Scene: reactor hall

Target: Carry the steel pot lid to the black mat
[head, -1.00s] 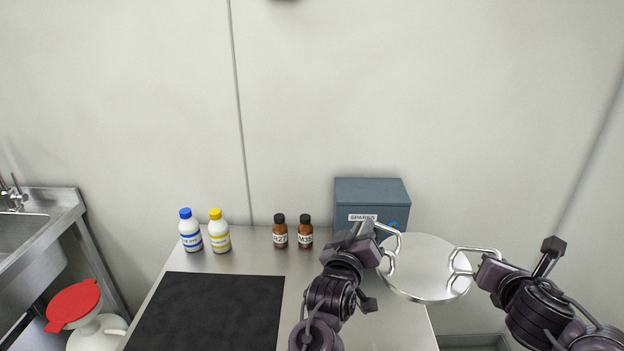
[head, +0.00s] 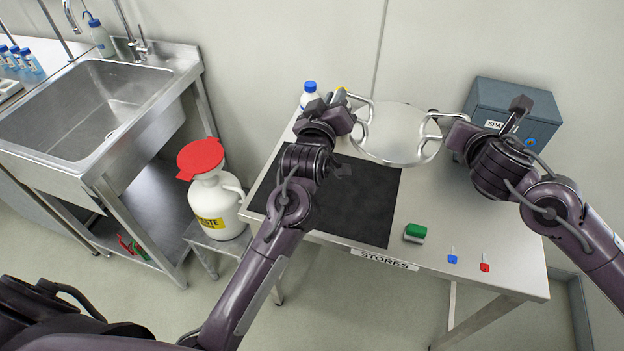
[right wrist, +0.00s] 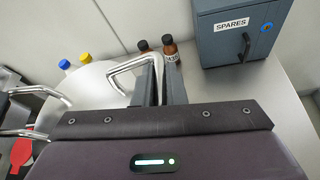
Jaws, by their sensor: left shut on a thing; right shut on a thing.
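The steel pot lid (head: 398,135) is a round, shiny disc with a bent wire handle on each side. It also shows in the right wrist view (right wrist: 88,95). My left gripper (head: 346,114) is shut on its left handle. My right gripper (head: 447,128) is shut on its right handle, and its fingers show in the right wrist view (right wrist: 158,82). The lid appears held above the table, beyond the mat's far right part. The black mat (head: 365,205) lies flat on the table, partly hidden by my left arm.
A blue-grey SPARES box (head: 512,108) stands at the back right, close to my right gripper. Bottles stand at the back, including a blue-capped one (head: 309,94). A green-topped block (head: 415,232) and blue and red tags lie right of the mat (head: 452,259).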

